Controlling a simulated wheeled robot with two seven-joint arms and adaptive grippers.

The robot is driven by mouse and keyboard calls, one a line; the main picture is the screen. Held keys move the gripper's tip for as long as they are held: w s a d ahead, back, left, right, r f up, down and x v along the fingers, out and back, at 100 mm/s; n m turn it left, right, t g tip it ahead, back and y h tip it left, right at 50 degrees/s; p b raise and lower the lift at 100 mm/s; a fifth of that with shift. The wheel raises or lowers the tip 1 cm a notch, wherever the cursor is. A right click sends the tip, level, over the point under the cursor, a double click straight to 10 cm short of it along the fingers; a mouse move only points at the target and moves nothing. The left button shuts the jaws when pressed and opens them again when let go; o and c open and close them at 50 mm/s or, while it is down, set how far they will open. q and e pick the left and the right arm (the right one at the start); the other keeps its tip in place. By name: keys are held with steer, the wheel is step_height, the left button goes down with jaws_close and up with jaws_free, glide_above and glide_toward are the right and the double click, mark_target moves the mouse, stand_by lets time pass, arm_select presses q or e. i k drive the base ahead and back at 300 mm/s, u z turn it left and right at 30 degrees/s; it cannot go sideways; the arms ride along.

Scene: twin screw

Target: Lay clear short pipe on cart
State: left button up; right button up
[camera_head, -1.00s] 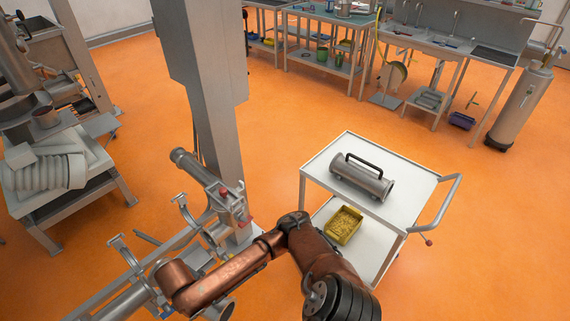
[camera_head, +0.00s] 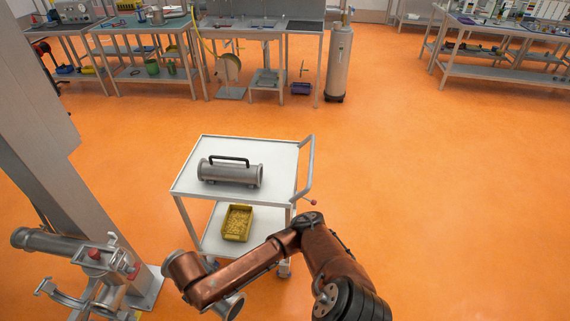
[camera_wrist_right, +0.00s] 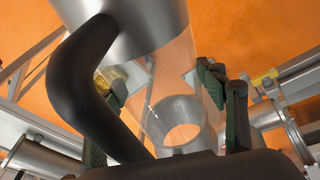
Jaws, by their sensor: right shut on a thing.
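My right gripper (camera_wrist_right: 168,110) has its green fingers closed on the clear short pipe (camera_wrist_right: 165,88). In the right wrist view this pipe has a see-through body, steel end collars and a black bent handle. In the head view its steel ends show at the end of my copper right arm (camera_head: 228,306), low in the picture; my arm hides the rest and the gripper. The white cart (camera_head: 284,163) stands just beyond my arm. A grey steel pipe (camera_head: 232,175) with a black handle lies on its top. My left gripper is out of view.
A yellow bin (camera_head: 237,223) sits on the cart's lower shelf. A grey column (camera_head: 50,160) and a steel pipe stand (camera_head: 100,270) are at left. Workbenches (camera_head: 130,45) and a gas cylinder (camera_head: 339,62) are at the back. The orange floor right of the cart is clear.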

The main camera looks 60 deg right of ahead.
mark_target(243, 151)
steer(key=z, duration=2.95)
steer(key=i, duration=3.4)
steer(key=u, duration=0.95)
steer(key=i, duration=2.2)
steer(key=u, duration=0.25)
